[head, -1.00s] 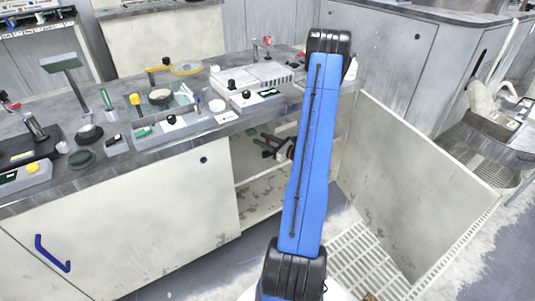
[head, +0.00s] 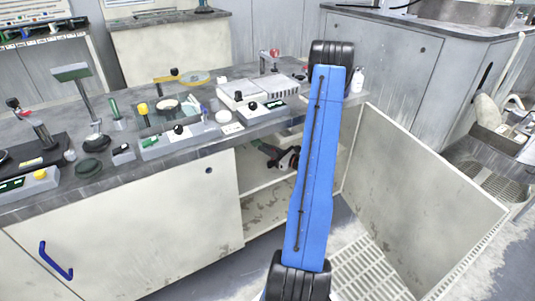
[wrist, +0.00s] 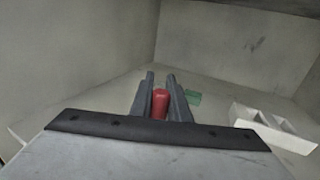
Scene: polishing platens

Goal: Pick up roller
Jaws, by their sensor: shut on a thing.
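A red roller (wrist: 160,103) lies between the two dark fingers of my gripper (wrist: 161,92) in the wrist view. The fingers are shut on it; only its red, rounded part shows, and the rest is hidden. In the head view my gripper (head: 272,154) is inside the open cabinet, above its inner shelf, partly hidden by my blue arm. I cannot tell whether the roller touches the shelf.
The shelf also holds a small green thing (wrist: 193,97) just beyond the fingers and a white holder (wrist: 275,127) at right. Cabinet walls close in around my gripper. The open door (head: 415,180) stands right of my arm. The countertop (head: 215,147) above is crowded.

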